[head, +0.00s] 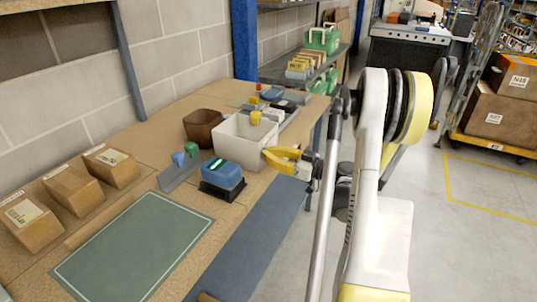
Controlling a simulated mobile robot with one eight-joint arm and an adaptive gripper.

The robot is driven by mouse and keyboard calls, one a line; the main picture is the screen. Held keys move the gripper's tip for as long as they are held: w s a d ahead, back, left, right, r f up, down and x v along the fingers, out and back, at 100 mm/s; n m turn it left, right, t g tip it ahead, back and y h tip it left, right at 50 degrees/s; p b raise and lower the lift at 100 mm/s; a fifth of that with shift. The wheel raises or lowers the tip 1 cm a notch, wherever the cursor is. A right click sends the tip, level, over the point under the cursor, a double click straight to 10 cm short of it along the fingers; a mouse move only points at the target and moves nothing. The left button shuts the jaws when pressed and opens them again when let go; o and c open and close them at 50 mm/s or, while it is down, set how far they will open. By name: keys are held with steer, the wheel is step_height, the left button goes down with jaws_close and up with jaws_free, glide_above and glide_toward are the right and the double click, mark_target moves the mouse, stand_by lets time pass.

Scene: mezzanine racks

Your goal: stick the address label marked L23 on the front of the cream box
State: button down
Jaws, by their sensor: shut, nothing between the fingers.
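My gripper (270,155) has yellow fingers and hangs at the front right of an off-white open box (228,147). The fingers are shut with nothing held. They overlap the box's right side in the picture, and I cannot tell whether they touch it. This pale box is the closest to cream that I see. Three brown cartons (70,187) with pale labels stand in a row at the left of the table. Their print is too small to read. I cannot make out a label marked L23.
A blue block with a green top (221,178) sits on a black base in front of the pale box. A brown bin (203,127) stands behind it. A green mat (133,245) lies bare at the table's front. Small tools and blocks crowd the back.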

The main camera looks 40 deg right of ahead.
steer(key=c, duration=1.2)
jaws_free()
steer(key=shift+v, duration=3.45)
